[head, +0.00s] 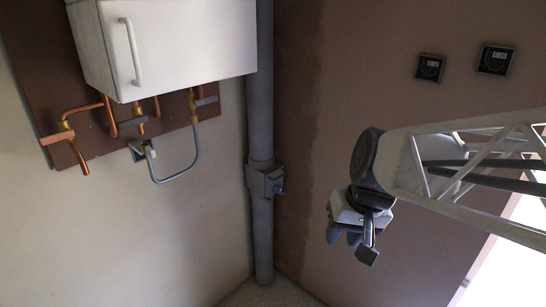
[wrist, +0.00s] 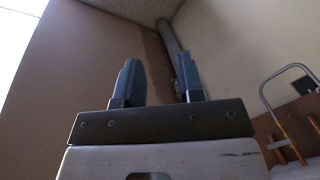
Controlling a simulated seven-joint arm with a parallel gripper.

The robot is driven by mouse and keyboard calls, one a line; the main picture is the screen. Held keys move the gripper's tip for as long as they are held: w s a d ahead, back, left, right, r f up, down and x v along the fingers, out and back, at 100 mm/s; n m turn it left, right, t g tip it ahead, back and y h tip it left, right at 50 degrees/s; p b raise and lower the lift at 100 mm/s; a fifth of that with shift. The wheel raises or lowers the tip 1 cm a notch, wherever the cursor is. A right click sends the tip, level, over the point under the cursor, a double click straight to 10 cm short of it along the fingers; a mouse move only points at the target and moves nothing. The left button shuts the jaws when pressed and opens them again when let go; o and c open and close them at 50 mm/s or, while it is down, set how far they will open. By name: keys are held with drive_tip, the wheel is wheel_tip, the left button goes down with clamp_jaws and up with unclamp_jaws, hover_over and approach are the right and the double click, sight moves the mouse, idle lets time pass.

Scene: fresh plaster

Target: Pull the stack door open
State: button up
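The stack is a grey vertical pipe (head: 261,90) in the room corner; it also shows in the wrist view (wrist: 172,40). A grey box-like fitting (head: 262,181) sits partway down it, with a small dark part (head: 280,187) jutting from its right side. This fitting looks like the stack door and appears closed. My gripper (head: 344,238) hangs to the right of the fitting and lower in the head view, clear of it. In the wrist view its two blue-grey fingers (wrist: 155,62) stand apart with nothing between them; the right finger partly hides the pipe.
A white cabinet (head: 180,45) with a bar handle (head: 133,52) hangs left of the pipe. Copper pipes (head: 110,115) and a grey looped hose (head: 178,178) are below it. Space between gripper and pipe looks free.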

drive_tip(key=w+a+f+m+t+y, duration=0.1)
drive_tip(key=w+a+f+y, duration=0.15)
drive_tip(key=w, duration=0.85)
drive_tip(key=w+a+f+m+y, duration=0.1)
drive_tip(key=w+a+f+y, duration=0.15)
drive_tip(key=w, duration=0.85)
drive_tip(key=w+a+f+m+t+y, duration=0.1)
drive_tip(key=w+a+f+y, duration=0.15)
drive_tip(key=w, duration=0.95)
drive_tip(key=m+t+y, duration=0.1)
drive_tip(key=m+t, duration=0.5)
drive_tip(key=t, duration=0.1)
approach(281, 176)
drive_tip(key=x, duration=0.2)
drive_tip(key=shift+w+f, duration=0.3)
drive_tip(key=shift+w, duration=0.05)
drive_tip(key=shift+w+a, duration=0.1)
drive_tip(key=shift+a, duration=0.1)
drive_tip(key=shift+x, duration=3.75)
drive_tip(key=shift+r, duration=0.1)
drive_tip(key=shift+c, duration=0.5)
